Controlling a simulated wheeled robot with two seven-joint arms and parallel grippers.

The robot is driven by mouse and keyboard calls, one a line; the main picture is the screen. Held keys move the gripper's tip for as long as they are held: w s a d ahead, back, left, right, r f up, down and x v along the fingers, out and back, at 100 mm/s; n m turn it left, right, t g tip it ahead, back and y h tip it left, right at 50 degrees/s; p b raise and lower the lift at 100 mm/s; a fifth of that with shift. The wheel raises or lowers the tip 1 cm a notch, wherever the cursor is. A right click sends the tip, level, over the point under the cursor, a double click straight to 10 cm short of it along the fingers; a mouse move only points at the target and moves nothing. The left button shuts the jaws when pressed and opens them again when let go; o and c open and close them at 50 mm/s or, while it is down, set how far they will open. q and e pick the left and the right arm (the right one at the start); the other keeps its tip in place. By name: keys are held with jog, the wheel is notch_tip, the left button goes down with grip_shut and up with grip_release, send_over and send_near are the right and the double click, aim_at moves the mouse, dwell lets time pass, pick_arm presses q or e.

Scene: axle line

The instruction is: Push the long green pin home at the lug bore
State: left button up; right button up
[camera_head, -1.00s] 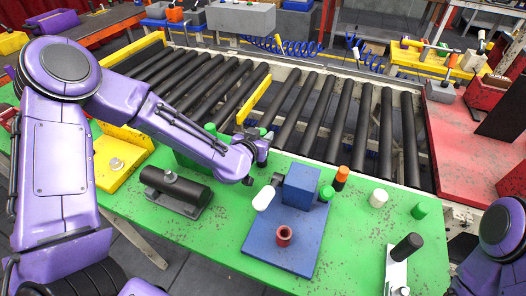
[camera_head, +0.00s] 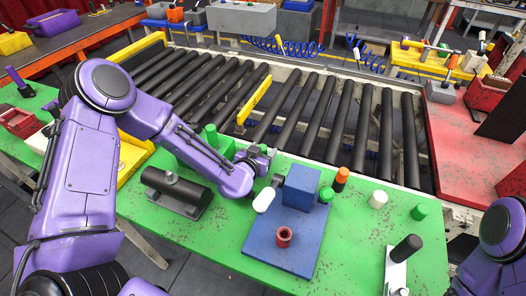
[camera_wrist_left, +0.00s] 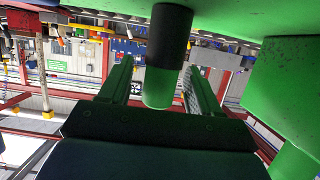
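My left gripper (camera_head: 264,158) is low over the green table, behind the blue block (camera_head: 301,187). In the left wrist view its two fingers (camera_wrist_left: 160,92) stand apart. A round pin with a black shaft and a green end (camera_wrist_left: 158,87) shows between them, with gaps on both sides. The wrist picture has the green table surface at the top, so the pin seems to stand on it. I cannot tell whether this is the long green pin. A green cap (camera_head: 326,194) sits at the blue block's right side. A white rounded piece (camera_head: 263,200) is at its left. The lug bore is not clearly seen.
A green fixture (camera_head: 210,136) stands left of my gripper; a green block (camera_wrist_left: 285,82) is close at the right in the wrist view. Rollers (camera_head: 330,120) run behind.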

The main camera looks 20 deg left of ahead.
pick_arm(q)
jog(key=shift+s, duration=0.3)
jog(key=b+v, duration=0.1)
jog(key=v, duration=0.5)
jog(key=b+v, duration=0.1)
jog(key=v, duration=0.2)
jog(key=shift+d+r+b, duration=0.1)
jog(key=shift+d+b, duration=0.25)
jog(key=shift+d, duration=0.05)
jog(key=shift+s+a+r, duration=0.1)
jog(key=shift+s+r, duration=0.05)
jog(key=shift+s, duration=0.3)
